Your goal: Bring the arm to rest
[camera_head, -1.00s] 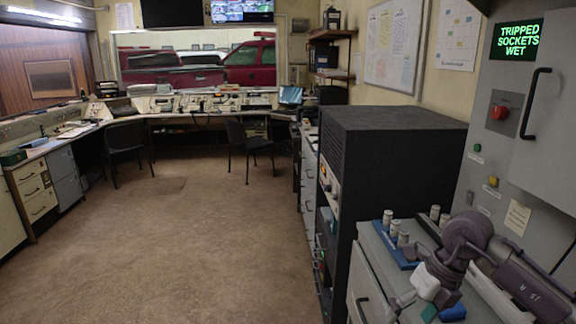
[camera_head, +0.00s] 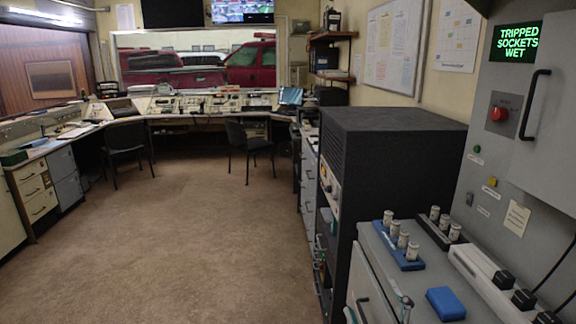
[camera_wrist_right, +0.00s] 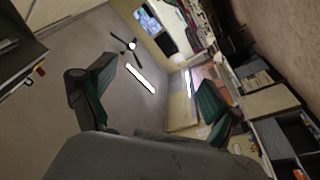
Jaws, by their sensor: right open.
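My right gripper (camera_wrist_right: 157,78) shows in the right wrist view with its two green-padded fingers spread wide. It is open, and nothing is between the fingers. The wrist view is strongly tilted, with the ceiling, a fan and a strip light behind the fingers. My left gripper is in neither view.
The bench holds a blue rack (camera_head: 411,262) and a dark rack (camera_head: 440,224) with small cylinders, a blue block (camera_head: 446,304) and a socket strip (camera_head: 480,265) with black plugs. A black cabinet (camera_head: 390,145) stands beside it. The floor (camera_head: 200,235) at left is clear.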

